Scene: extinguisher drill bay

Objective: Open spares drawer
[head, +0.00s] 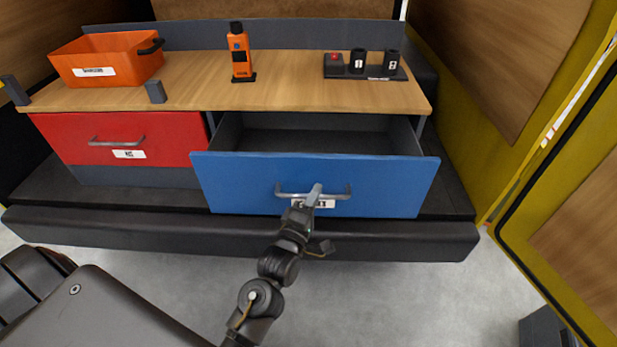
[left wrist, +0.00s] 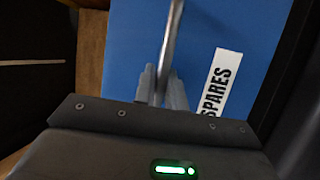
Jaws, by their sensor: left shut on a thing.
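The spares drawer (head: 390,185) has a blue front and stands pulled out of the bench, with its dark inside showing and no contents visible. Its blue front also fills much of the left wrist view (left wrist: 190,60). Its metal bar handle (head: 340,194) runs across the front, above a white label reading SPARES (left wrist: 220,80). My left gripper (head: 315,192) is shut on the handle; its fingers also show around the bar in the left wrist view (left wrist: 162,85). In the head view the gripper partly hides the label. My right gripper is not in view.
A closed red drawer (head: 75,140) is at the left. On the wooden bench top (head: 200,90) stand an orange bin (head: 105,62), an orange handheld device (head: 239,55) and a dark holder with two cups (head: 365,68). A yellow-framed panel is at the right.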

